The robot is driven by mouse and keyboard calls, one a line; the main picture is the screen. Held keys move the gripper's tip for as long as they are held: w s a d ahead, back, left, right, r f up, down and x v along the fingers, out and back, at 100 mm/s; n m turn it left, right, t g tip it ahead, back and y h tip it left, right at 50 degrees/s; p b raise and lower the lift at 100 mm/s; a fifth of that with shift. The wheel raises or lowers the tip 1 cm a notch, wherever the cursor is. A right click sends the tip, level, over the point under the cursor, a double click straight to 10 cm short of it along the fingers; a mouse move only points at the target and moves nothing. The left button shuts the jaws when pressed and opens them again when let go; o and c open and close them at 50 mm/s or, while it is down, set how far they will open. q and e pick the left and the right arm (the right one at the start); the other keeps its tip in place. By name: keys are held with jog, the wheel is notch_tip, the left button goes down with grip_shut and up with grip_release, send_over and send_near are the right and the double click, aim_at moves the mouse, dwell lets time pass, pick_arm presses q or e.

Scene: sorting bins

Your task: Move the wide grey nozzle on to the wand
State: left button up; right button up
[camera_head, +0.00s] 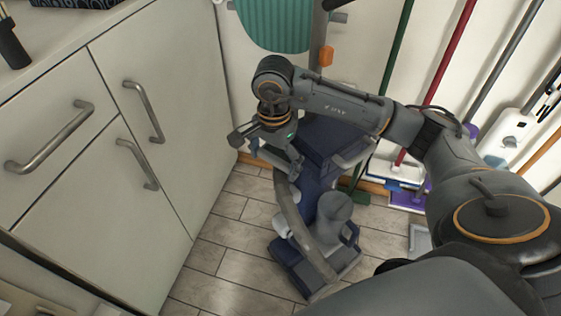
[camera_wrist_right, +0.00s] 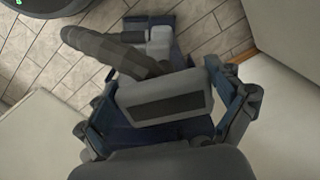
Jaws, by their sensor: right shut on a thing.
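My right gripper (camera_head: 268,146) is over the upright blue and grey vacuum cleaner (camera_head: 324,142), beside the cabinet. In the right wrist view its fingers (camera_wrist_right: 165,92) are shut on a grey, box-like piece with a darker strip (camera_wrist_right: 168,103), which looks like the wide grey nozzle. The vacuum's ribbed grey hose (camera_wrist_right: 115,55) and blue body (camera_wrist_right: 193,128) show behind and below the held piece. A grey pole with an orange clip (camera_head: 326,56) stands behind the gripper; I cannot tell if it is the wand. My left gripper is out of view.
A white cabinet (camera_head: 155,190) with metal handles stands close on the left. Mops and brooms with red (camera_head: 450,50) and green (camera_head: 398,45) handles lean on the back wall. A teal dustpan-like thing (camera_head: 272,22) hangs above. Bare tiled floor (camera_head: 215,275) lies between cabinet and vacuum.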

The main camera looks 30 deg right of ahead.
jog(key=w+a+r+n+p, duration=0.2)
jog(key=a+r+n+p, duration=0.35)
jog(key=r+n, duration=0.5)
pick_arm(q)
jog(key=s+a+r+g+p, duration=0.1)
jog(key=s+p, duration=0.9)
jog(key=p, duration=0.5)
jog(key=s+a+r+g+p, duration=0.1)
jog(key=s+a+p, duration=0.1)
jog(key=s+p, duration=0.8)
jog(key=p, duration=0.5)
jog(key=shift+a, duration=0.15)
pick_arm(e)
jog(key=w+d+r+m, duration=0.4)
jog(key=d+r+m, duration=0.8)
jog(key=r, duration=0.4)
jog(key=shift+d+r+m, duration=0.2)
jog(key=shift+d+m, duration=0.1)
jog(key=shift+m, duration=0.45)
pick_arm(q)
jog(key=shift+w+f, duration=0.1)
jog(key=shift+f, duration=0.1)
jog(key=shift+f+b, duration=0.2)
jog(key=shift+b, duration=0.15)
pick_arm(e)
jog(key=shift+w, duration=0.1)
